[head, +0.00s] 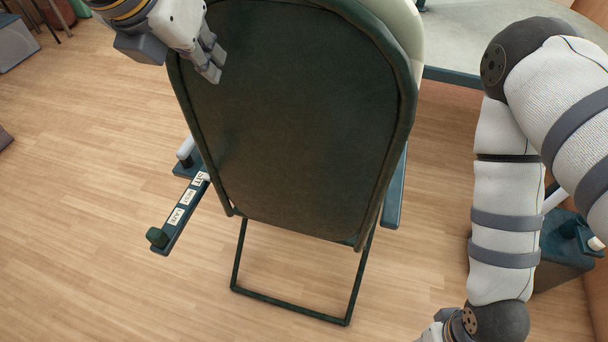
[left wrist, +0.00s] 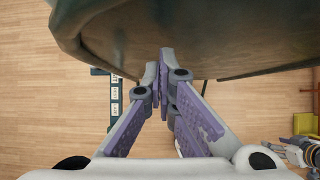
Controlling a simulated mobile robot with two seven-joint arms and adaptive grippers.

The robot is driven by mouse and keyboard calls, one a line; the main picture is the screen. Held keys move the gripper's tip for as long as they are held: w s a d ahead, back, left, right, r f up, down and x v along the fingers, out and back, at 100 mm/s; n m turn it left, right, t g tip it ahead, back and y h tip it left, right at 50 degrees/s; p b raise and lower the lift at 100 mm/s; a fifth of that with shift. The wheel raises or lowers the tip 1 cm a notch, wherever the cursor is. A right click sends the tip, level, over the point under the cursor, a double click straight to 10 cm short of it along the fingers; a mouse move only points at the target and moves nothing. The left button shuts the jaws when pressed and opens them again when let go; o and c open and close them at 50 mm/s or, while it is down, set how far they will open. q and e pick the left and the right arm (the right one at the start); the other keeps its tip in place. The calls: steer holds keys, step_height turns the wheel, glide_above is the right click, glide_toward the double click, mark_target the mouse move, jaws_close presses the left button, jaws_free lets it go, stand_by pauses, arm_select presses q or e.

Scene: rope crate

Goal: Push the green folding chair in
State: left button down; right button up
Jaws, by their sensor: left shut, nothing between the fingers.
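The green folding chair (head: 290,120) stands in the middle of the head view with the back of its dark green backrest facing me. Its thin green leg frame (head: 292,305) rests on the wood floor. Its seat is hidden behind the backrest. The backrest (left wrist: 200,35) fills the top of the left wrist view. My left gripper (head: 214,68) is shut and empty, its fingertips at the upper left of the backrest; I cannot tell whether they touch it. My right gripper (head: 445,328) is at the bottom edge, mostly cut off, below my right arm, apart from the chair.
A table (head: 510,35) with a grey-green top and dark edge stands beyond the chair at upper right. A labelled teal bar (head: 180,212) with a green knob sticks out left of the chair. A teal object (head: 560,255) stands behind my right arm. The left floor is mostly clear.

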arm_select(q)
steer(key=shift+w+d+b, duration=0.2)
steer(key=shift+w+d, duration=0.3)
steer(key=shift+w, duration=0.95)
steer(key=shift+w+d+b, duration=0.2)
steer(key=shift+w+d, duration=0.3)
steer(key=shift+w, duration=0.9)
steer(key=shift+w+d+b, duration=0.2)
steer(key=shift+w+d, duration=0.3)
steer(key=shift+w, duration=0.95)
arm_select(e)
steer(key=shift+s+f+g, duration=0.4)
steer(key=shift+s+f, duration=0.4)
steer(key=shift+s, duration=0.05)
arm_select(q)
steer(key=shift+w, duration=0.15)
arm_select(e)
steer(key=shift+s, duration=0.1)
arm_select(q)
steer(key=w+d+b, duration=0.2)
steer(key=w+d, duration=0.1)
steer(key=w, duration=0.5)
arm_select(e)
steer(key=shift+s+f+g, duration=0.5)
steer(key=shift+s+f, duration=0.75)
steer(key=shift+f, duration=0.05)
arm_select(q)
steer(key=shift+r, duration=0.1)
arm_select(e)
steer(key=shift+w, duration=0.1)
